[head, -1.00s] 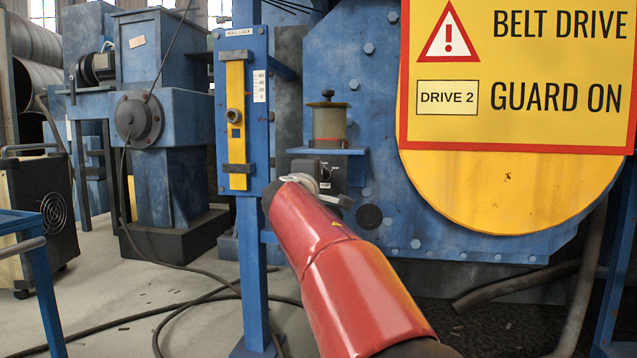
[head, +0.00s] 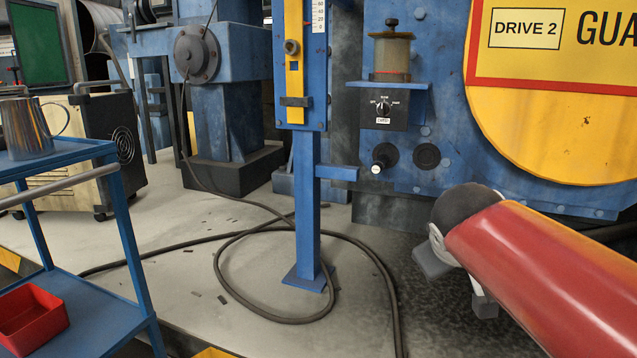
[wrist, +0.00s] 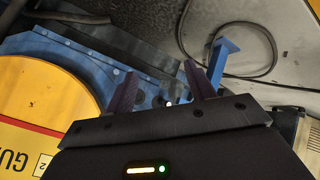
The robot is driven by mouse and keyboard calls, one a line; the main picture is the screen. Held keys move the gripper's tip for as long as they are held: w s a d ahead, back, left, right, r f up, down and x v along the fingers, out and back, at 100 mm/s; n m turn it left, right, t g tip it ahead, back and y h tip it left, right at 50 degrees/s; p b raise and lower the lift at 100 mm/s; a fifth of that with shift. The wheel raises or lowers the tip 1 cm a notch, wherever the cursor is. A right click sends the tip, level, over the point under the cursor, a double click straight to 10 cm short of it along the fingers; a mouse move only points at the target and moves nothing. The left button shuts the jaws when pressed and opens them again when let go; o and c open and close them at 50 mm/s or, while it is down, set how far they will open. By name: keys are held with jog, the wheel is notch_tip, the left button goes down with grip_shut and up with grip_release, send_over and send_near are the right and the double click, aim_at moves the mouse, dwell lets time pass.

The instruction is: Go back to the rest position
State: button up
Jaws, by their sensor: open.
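My gripper (head: 455,270) is at the end of my red arm, at the lower right in the head view. It hangs below the control box and the yellow guard, apart from both. In the wrist view my gripper (wrist: 160,88) shows two dark fingers spread wide with nothing between them. The control box (head: 385,108) has a rotary knob and sits under a small shelf with an oiler cup (head: 391,55). A round black knob with a light tip (head: 384,157) is below the box.
A blue post (head: 306,220) stands on the floor left of my gripper. A black cable (head: 230,275) loops around it. A blue cart (head: 75,150) with a metal jug (head: 30,128) and a red bin (head: 32,318) is at the left. The yellow guard (head: 560,125) is above my arm.

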jog(key=s+a+f+m+g+y, duration=0.2)
jog(key=s+a+f, duration=0.1)
jog(key=s+f, duration=0.5)
jog(key=s+a+f+m+g+y, duration=0.1)
jog(key=s+a+f+m, duration=0.1)
jog(key=s+f, duration=0.5)
notch_tip(320, 180, up, 15)
jog(key=s+p, duration=0.2)
jog(key=p, duration=1.1)
jog(key=shift+s+a+y+p, duration=0.3)
jog(key=shift+a, duration=0.1)
jog(key=shift+f, duration=0.1)
